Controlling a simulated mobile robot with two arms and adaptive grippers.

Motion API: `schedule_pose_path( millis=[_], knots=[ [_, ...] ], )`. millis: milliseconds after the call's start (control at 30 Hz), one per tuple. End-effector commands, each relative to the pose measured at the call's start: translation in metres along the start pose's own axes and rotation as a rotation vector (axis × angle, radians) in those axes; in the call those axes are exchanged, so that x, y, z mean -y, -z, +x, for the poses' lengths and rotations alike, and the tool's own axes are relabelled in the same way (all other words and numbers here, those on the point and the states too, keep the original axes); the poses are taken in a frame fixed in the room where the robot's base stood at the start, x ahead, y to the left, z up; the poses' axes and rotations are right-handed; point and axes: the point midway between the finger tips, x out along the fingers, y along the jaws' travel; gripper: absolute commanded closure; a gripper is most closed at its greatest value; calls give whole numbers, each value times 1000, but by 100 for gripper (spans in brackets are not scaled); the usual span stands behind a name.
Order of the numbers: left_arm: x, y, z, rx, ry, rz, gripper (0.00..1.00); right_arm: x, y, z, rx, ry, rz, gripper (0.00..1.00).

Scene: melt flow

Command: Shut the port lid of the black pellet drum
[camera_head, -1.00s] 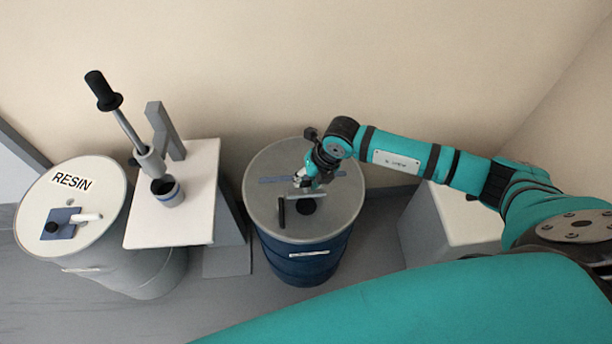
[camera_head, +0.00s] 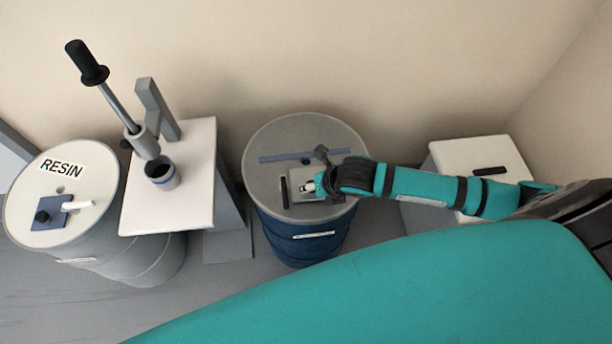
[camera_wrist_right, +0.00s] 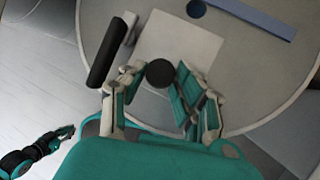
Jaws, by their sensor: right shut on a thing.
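The middle drum (camera_head: 308,243) is dark blue with a grey top (camera_head: 262,140). On its top lies a pale square port lid (camera_head: 300,174), which looks flat and also shows in the right wrist view (camera_wrist_right: 185,40). A round black knob (camera_wrist_right: 160,73) stands on the lid. My right gripper (camera_head: 310,188) is down at the lid, its fingers (camera_wrist_right: 158,92) on either side of the knob and shut on it. The port under the lid is hidden. My left gripper (camera_wrist_right: 62,133) seems to show small in the wrist view, apart from the drum; its jaws are unclear.
A black bar (camera_head: 284,192) stands beside the lid's left edge. A blue strip (camera_head: 300,157) lies behind the lid. Left are a white stand (camera_head: 195,140) with a cup (camera_head: 163,175) and a RESIN drum (camera_head: 95,190). A white box (camera_head: 460,152) stands at right.

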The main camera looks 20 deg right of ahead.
Motion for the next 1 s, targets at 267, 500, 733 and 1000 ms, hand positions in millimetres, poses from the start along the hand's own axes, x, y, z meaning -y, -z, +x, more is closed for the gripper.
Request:
schedule_pose_path(
  millis=[267,500,733,1000],
  knots=[
    [-3,-4,4,15,-3,0,100,9,5,3,2,10,3,63],
    [-3,-5,4,16,-4,0,100,10,3,2,7,12,1,63],
    [-4,-6,4,17,-4,0,100,10,2,-8,10,11,0,63],
    [-4,-6,4,17,-4,0,100,8,3,-63,9,11,-3,63]
  ],
)
